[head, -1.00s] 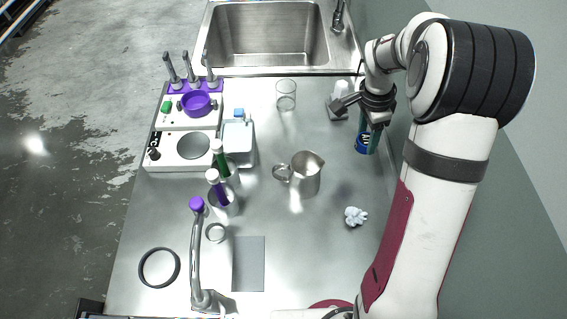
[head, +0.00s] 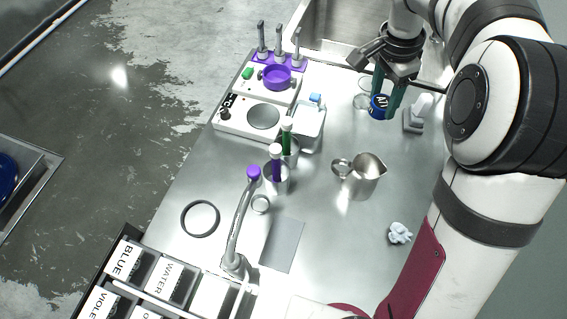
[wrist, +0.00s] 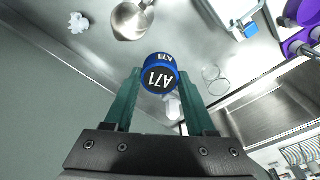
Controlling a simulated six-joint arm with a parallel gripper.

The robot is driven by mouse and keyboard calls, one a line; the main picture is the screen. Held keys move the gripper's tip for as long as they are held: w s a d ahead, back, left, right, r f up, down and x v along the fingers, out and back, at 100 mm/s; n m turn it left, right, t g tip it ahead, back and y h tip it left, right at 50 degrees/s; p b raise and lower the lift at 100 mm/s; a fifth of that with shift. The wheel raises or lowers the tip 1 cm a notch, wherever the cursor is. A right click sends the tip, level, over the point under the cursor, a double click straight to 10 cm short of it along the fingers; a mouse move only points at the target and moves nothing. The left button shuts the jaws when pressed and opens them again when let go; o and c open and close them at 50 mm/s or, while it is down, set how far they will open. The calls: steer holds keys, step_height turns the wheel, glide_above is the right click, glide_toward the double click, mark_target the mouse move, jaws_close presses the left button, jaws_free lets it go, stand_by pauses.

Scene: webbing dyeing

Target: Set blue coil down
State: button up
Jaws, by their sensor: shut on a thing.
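The blue coil (head: 379,107) is a short blue cylinder with a dark end face marked A71 in white. It also shows in the wrist view (wrist: 160,75), between the fingertips. My gripper (head: 387,100) is shut on the coil with its two green fingers, one on each side. In the head view the coil hangs over the far right part of the steel counter, partly in front of a clear glass. It appears held above the counter; the exact height is unclear.
A clear glass (head: 361,98) and a grey-white object (head: 415,115) stand near the coil. A steel pitcher (head: 362,182), a crumpled white piece (head: 400,233) and a hotplate (head: 243,115) are on the counter. Labelled bins (head: 165,280) stand at front left. Counter between pitcher and coil is clear.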

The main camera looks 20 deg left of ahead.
steer(key=s+a+n, duration=0.4)
steer(key=s+a, duration=0.1)
steer(key=a, duration=0.6)
steer(key=s+a+n+y, duration=0.1)
steer(key=s+a+n, duration=0.35)
steer(key=a, duration=0.55)
steer(key=s+a+n, duration=0.4)
steer(key=s+a, duration=0.1)
steer(key=a, duration=0.6)
steer(key=shift+m+t, duration=0.25)
steer(key=shift+t, duration=0.05)
step_height(320, 180, down, 21)
steer(key=shift+s+f, duration=0.1)
steer(key=o, duration=1.3)
steer(key=shift+o, duration=0.2)
step_height(320, 180, up, 12)
steer(key=s, duration=0.1)
steer(key=shift+s, duration=0.2)
steer(key=shift+d, duration=0.1)
